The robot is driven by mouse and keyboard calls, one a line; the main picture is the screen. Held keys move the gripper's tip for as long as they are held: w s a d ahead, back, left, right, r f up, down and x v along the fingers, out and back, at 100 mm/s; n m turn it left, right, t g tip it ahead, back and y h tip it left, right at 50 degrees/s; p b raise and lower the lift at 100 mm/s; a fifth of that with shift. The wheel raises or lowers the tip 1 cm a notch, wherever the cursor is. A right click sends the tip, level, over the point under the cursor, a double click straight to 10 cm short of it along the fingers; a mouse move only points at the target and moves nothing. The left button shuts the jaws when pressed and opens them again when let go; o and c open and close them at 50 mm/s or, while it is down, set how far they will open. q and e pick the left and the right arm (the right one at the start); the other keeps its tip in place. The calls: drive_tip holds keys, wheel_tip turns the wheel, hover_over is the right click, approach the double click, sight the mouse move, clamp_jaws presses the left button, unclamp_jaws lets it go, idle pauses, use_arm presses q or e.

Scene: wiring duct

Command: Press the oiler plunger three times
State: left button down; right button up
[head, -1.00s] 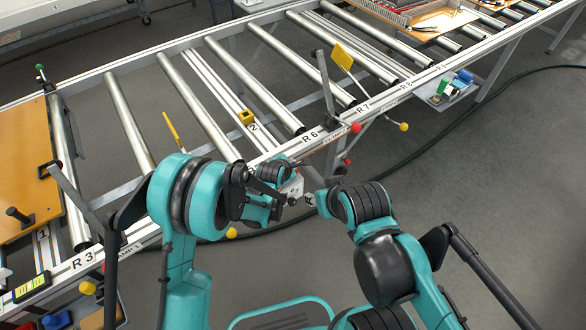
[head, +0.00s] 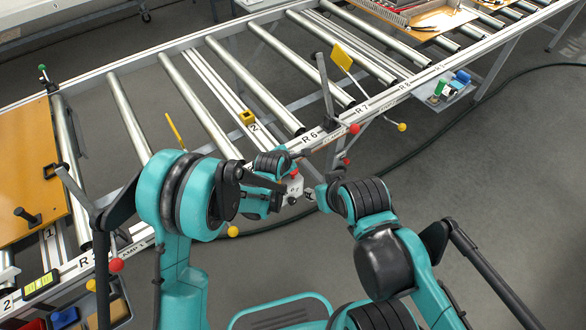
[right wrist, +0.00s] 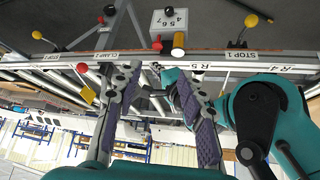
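A small white box (head: 293,187) with a red knob (head: 296,172) sits at the front rail between my two hands in the head view. In the right wrist view a white box (right wrist: 170,22) marked with digits has a gold cylinder (right wrist: 178,44) and a red ball (right wrist: 157,46) by it. I cannot tell which part is the oiler plunger. My right gripper (right wrist: 163,97) is open, its purple-padded fingers wide apart with nothing clearly held. My left gripper (head: 276,180) is beside the white box; its fingers are too hidden to read.
The roller conveyor's front rail (head: 330,136) runs across the view. A yellow flag (head: 342,56) and red and yellow ball-ended levers stick up or out along it. An orange board (head: 28,180) lies at left. A grey side tray (head: 452,92) holds green and blue items. Floor at right is mostly clear.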

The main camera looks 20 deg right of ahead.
clamp_jaws()
idle(1.4)
